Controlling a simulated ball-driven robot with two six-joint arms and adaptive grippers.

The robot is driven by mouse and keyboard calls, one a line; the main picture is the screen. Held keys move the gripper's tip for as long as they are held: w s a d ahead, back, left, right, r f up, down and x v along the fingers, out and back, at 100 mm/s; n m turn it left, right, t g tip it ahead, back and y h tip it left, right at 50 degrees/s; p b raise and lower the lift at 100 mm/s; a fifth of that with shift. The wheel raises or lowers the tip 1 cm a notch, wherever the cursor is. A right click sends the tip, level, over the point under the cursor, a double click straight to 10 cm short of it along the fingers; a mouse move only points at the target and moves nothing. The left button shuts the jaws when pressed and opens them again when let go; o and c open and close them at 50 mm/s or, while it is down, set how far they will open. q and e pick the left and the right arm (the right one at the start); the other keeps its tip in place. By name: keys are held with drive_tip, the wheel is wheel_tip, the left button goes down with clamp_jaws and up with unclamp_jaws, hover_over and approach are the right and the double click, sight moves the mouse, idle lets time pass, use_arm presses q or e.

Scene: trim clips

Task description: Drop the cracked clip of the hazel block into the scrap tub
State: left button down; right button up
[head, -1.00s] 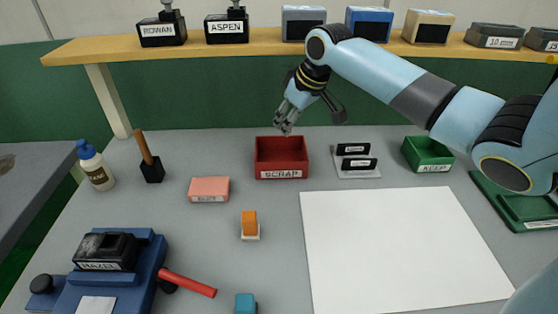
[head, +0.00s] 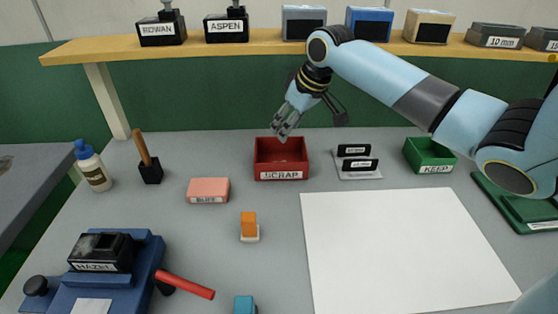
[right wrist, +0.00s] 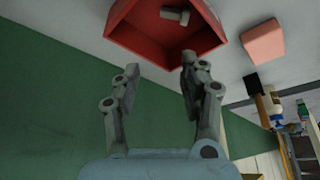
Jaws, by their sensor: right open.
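The red scrap tub (head: 281,175) stands at the back middle of the table, labelled SCRAP. My right gripper (head: 283,134) is above its back edge, fingers pointing down. In the right wrist view the right gripper (right wrist: 155,80) is open with nothing between its fingers. A small grey clip (right wrist: 175,16) lies inside the scrap tub (right wrist: 150,50), apart from the fingers. I cannot see a crack on it. The dark hazel block (head: 103,250) sits in a blue fixture (head: 148,262) at the front left. My left gripper is not in view.
A black-clip rack (head: 358,173) and the green keep tub (head: 430,162) stand right of the scrap tub. A pink buff block (head: 208,189), an orange block (head: 248,222) and a glue bottle (head: 92,168) are to the left. A white sheet (head: 405,245) covers the front middle. A shelf (head: 265,48) runs behind.

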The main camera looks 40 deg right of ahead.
drive_tip(key=v, duration=1.1)
drive_tip(key=shift+r, duration=0.25)
drive_tip(key=shift+s+a+f, duration=0.1)
